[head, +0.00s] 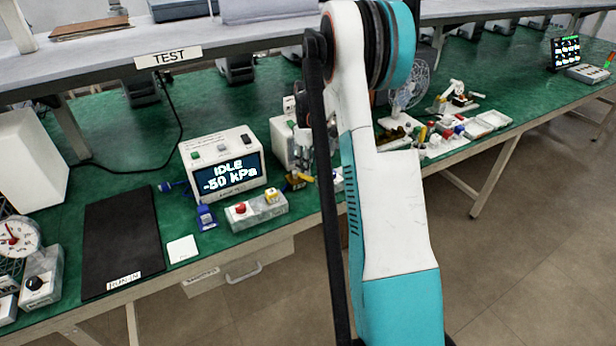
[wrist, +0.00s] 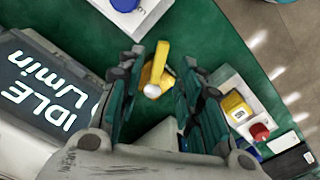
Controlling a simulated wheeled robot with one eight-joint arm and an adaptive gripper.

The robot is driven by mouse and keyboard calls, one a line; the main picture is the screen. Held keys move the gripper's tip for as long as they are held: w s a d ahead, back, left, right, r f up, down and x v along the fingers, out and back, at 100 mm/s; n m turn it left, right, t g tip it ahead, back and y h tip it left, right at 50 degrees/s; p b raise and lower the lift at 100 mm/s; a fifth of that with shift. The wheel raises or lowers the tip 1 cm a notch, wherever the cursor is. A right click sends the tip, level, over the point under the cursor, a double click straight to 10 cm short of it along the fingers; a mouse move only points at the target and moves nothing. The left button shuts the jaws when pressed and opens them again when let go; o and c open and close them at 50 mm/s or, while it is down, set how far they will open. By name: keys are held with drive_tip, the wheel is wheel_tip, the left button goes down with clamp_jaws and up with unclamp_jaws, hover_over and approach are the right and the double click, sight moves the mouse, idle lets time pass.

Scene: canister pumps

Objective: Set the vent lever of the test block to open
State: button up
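In the wrist view a yellow lever (wrist: 161,62) with a pale round knob at its near end stands between the fingers of my gripper (wrist: 155,85). The fingers are open, one on each side of the lever, and I see a gap on both sides. In the head view a small yellow part (head: 298,178) shows beside the white display unit, partly hidden by my arm. The test block's body is mostly hidden by the gripper, and I cannot read any lever marking.
A grey box with a red and a yellow button (head: 256,211) stands close in front. Parts and a fan (head: 409,88) stand to the right. A shelf (head: 240,42) runs behind.

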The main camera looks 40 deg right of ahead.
sight(304, 178)
drive_tip(key=shift+f+b, duration=0.55)
drive_tip(key=shift+f, duration=1.65)
clamp_jaws()
